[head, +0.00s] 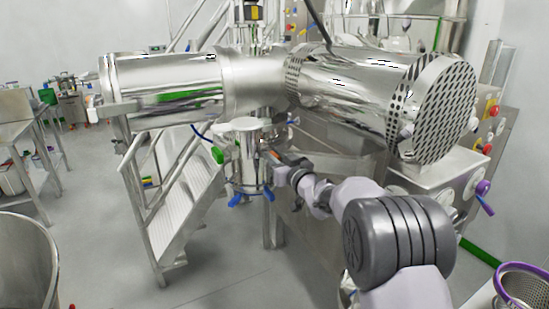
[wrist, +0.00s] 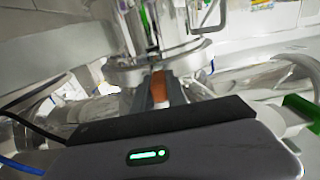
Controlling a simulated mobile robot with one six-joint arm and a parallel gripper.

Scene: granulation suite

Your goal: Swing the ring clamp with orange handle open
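The orange handle (wrist: 158,86) of the ring clamp shows in the wrist view, just ahead of my gripper (wrist: 160,92) and between its two narrow fingers. The fingers stand close on either side of it; whether they press on it is unclear. Beyond it is the round metal rim (wrist: 135,74) of the vessel joint where the clamp sits. In the head view my gripper (head: 271,153) reaches from the right to the steel vessel neck (head: 247,165) under the large horizontal drum. The clamp ring is mostly hidden there.
A green handle (head: 217,155) sticks out left of the neck, and blue handles (head: 237,199) hang below it. The steel drum (head: 340,90) with a perforated end lies above my arm. A white stepped platform (head: 170,205) stands at left. The floor in front is clear.

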